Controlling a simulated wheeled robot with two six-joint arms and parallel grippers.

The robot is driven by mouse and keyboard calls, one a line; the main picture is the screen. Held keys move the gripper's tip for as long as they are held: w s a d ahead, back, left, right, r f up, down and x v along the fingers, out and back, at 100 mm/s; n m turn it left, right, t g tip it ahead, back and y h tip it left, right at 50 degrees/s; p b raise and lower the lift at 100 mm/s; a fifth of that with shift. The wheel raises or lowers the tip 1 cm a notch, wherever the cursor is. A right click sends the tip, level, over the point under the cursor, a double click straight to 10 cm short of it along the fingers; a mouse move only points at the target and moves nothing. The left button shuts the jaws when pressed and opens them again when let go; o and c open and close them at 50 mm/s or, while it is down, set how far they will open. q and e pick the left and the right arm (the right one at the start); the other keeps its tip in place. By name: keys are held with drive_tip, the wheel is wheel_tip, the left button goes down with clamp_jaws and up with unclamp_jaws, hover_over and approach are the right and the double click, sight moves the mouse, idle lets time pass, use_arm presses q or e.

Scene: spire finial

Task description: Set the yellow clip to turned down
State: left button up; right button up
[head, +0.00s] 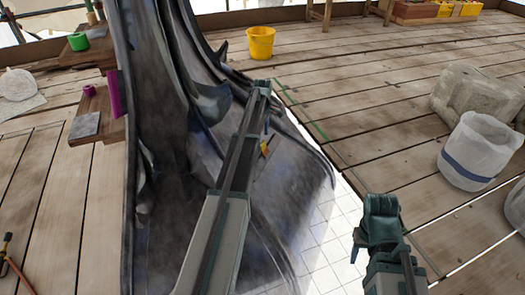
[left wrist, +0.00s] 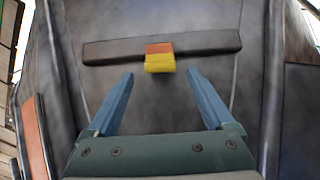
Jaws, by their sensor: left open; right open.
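The yellow clip (left wrist: 159,64) shows in the left wrist view, with an orange upper part. It sits at the middle of a dark horizontal bar (left wrist: 110,49) on a grey curved metal surface. The clip also shows small in the head view (head: 264,149), beside my left arm. My left gripper (left wrist: 160,88) is open, with its two blue fingers on either side below the clip and nothing between them. In the head view my left gripper (head: 266,120) is partly hidden by its own arm. My right gripper (head: 377,215) is at the lower right, away from the clip.
The large dark grey finial (head: 165,130) fills the centre left. A yellow bucket (head: 260,42) stands behind it on the plank floor. A white container with a blue band (head: 478,152) and a stone block (head: 478,100) stand at right. Small wooden shelves (head: 95,108) stand at left.

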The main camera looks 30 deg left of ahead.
sight(262, 143)
use_arm(q)
wheel_tip(262, 143, down, 5)
drive_tip(key=b, duration=0.3)
drive_tip(key=shift+r+b, duration=0.1)
drive_tip(key=shift+b, duration=0.25)
